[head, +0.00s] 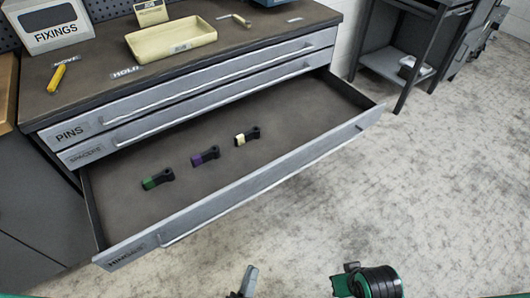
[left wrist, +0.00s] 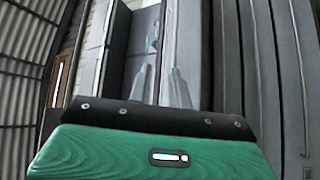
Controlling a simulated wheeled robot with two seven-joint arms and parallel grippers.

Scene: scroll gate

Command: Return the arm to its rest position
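My left gripper (head: 245,282) shows at the bottom edge of the head view, in front of and below the open drawer, touching nothing there. In the left wrist view its two pale fingers (left wrist: 159,85) stand apart with nothing held between them. My right gripper cannot be made out in either view. A green and black part of my own arm shows at the bottom right of the head view.
The bottom drawer (head: 256,192), labelled HINGES, is pulled out and holds small black parts with green (head: 150,183), purple (head: 205,156) and cream (head: 246,136) ends. A yellow tray (head: 171,40) stands on the cabinet top.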

